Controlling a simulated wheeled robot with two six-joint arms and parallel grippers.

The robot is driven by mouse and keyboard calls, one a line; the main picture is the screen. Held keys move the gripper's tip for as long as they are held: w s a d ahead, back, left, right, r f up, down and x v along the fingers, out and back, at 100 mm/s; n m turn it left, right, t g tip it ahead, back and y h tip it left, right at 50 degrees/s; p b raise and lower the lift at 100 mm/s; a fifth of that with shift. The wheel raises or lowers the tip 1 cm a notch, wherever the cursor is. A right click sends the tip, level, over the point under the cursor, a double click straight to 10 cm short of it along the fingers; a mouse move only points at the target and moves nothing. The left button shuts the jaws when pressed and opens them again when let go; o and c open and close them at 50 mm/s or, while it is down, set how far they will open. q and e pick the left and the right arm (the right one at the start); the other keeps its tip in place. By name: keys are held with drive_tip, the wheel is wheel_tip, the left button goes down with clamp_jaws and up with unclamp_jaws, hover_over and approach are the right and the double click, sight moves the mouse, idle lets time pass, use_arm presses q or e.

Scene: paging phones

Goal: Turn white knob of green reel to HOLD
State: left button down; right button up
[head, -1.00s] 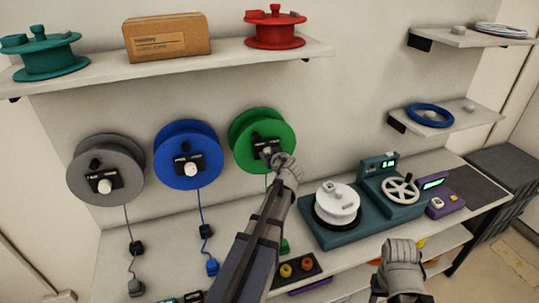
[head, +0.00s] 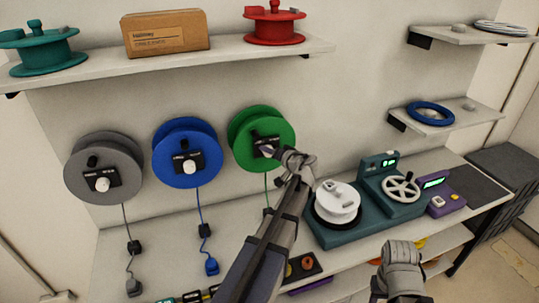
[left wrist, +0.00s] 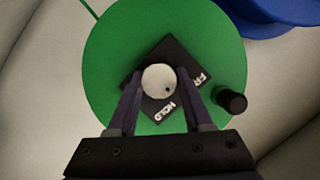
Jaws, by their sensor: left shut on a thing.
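The green reel (head: 283,129) hangs on the wall, to the right of the blue and grey reels. Its black plate (left wrist: 181,58) carries the words FREE and HOLD in the left wrist view. The round white knob (left wrist: 157,77) sits on this plate, and its small dark dot lies between the two words. My left gripper (head: 268,151) is at the plate. In the left wrist view its fingers (left wrist: 159,88) are shut on the white knob, one on each side. In the head view the hand hides the knob. My right gripper (head: 400,270) is low at the right, away from the reels; its jaws are unclear.
The blue reel (head: 207,134) and grey reel (head: 84,148) hang to the left with similar plates. A black handle (left wrist: 230,99) sticks out of the green reel. A shelf (head: 225,55) runs above. A teal machine (head: 335,234) stands on the bench at right.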

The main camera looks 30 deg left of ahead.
use_arm(q)
drive_tip(key=m+y+b, duration=0.1)
drive_tip(key=m, duration=0.1)
drive_tip(key=m+g+y+b, duration=0.1)
drive_tip(key=m+b, duration=0.1)
drive_tip(key=shift+d+f, duration=0.1)
drive_tip(key=shift+f, duration=0.3)
drive_tip(key=m+y+b, duration=0.1)
drive_tip(key=m+b, duration=0.1)
drive_tip(key=shift+m+y, duration=0.3)
drive_tip(key=shift+m, duration=0.1)
drive_tip(key=shift+r+m+b, duration=0.1)
drive_tip(key=shift+m+b, duration=0.4)
drive_tip(key=shift+c, duration=1.6)
unclamp_jaws()
drive_tip(key=shift+r, duration=0.1)
drive_tip(key=v, duration=0.7)
drive_tip(key=shift+d, duration=0.4)
